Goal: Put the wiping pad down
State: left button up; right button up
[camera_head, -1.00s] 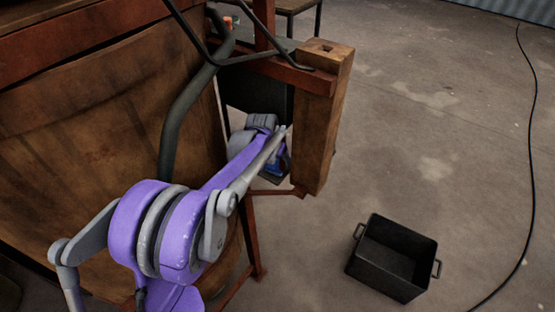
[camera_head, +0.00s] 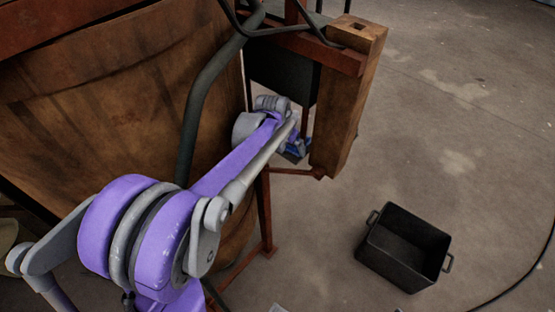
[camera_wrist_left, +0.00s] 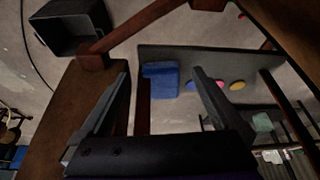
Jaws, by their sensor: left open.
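The blue wiping pad (camera_wrist_left: 160,80) lies on a dark grey shelf (camera_wrist_left: 215,58) in the left wrist view. My left gripper (camera_wrist_left: 160,74) is open, with one finger on each side of the pad. Gaps show between the pad and both fingers. In the head view my left gripper (camera_head: 296,148) is low beside a wooden post (camera_head: 347,95), partly hidden by my own arm. A bit of blue shows there, too small to tell apart. My right gripper is in neither view.
Pink (camera_wrist_left: 219,84) and yellow (camera_wrist_left: 237,85) pieces lie on the shelf beside the pad. The large wooden vat (camera_head: 100,90) and a bent dark pipe (camera_head: 200,100) stand left of the post. A black box with handles (camera_head: 437,241) is on the otherwise open floor, with a cable at right.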

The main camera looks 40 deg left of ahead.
pick_arm(q)
jog(key=s+d+f, duration=0.1)
jog(key=s+d, duration=0.6)
jog(key=s, duration=0.5)
jog(key=s+d, duration=0.7)
jog(key=s, duration=0.5)
jog(key=shift+d+f+m, duration=0.3)
jog(key=shift+f+m, duration=0.1)
